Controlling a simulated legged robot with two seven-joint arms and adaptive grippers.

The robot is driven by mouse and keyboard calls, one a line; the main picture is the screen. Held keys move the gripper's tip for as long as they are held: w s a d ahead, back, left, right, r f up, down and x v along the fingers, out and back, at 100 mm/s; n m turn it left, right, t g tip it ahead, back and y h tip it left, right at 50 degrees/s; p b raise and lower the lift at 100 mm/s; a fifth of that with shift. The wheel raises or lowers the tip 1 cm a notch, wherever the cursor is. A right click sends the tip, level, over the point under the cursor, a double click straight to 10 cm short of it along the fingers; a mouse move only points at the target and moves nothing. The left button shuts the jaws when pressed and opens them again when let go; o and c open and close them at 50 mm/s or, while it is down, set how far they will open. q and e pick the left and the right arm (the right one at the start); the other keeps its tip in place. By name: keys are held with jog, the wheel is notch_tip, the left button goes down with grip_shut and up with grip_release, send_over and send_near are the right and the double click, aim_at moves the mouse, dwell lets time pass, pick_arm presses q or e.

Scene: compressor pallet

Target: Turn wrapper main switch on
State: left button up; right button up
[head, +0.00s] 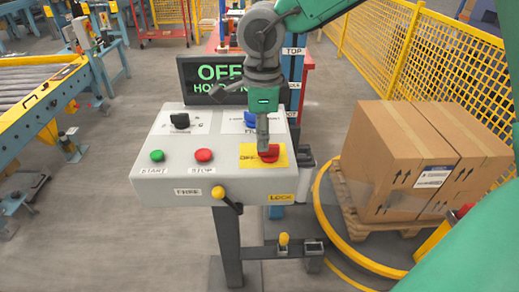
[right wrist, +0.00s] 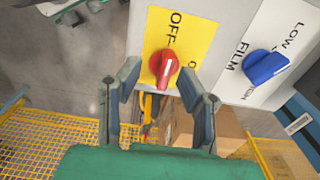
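The main switch is a red rotary knob (head: 268,153) on a yellow plate (head: 280,162) marked OFF, at the right front of the grey control box (head: 230,185). My right gripper (head: 263,146) points down over the knob from behind. Its two fingers (right wrist: 160,72) are apart, one on each side of the knob; I cannot tell whether they touch it. The dark display (head: 225,80) reads OFF in green, partly hidden by my right arm. My left gripper is not in view.
A blue FILM knob (right wrist: 264,66) sits beside the yellow plate. A green START button (head: 157,155), a red STOP button (head: 204,155) and a black knob (head: 180,120) share the panel. A yellow-tipped lever (head: 227,200) is at its front. Boxes (head: 420,150) stand right, near yellow fencing.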

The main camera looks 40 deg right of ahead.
aim_at(271, 145)
jog(key=d+f, duration=0.4)
jog(key=shift+d+f, duration=0.15)
jog(key=shift+f, duration=0.15)
jog(key=a, duration=0.3)
jog(key=shift+a+r, duration=0.25)
jog(key=shift+r, duration=0.05)
jog(key=c, duration=0.4)
jog(key=shift+a, duration=0.15)
grip_shut()
jog(key=shift+w, duration=0.1)
jog(key=shift+d+f, duration=0.1)
jog(key=shift+d, duration=0.4)
jog(key=shift+s+d, duration=0.25)
jog(key=shift+d, duration=0.25)
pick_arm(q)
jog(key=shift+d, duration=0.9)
pick_arm(e)
jog(key=shift+a, duration=0.1)
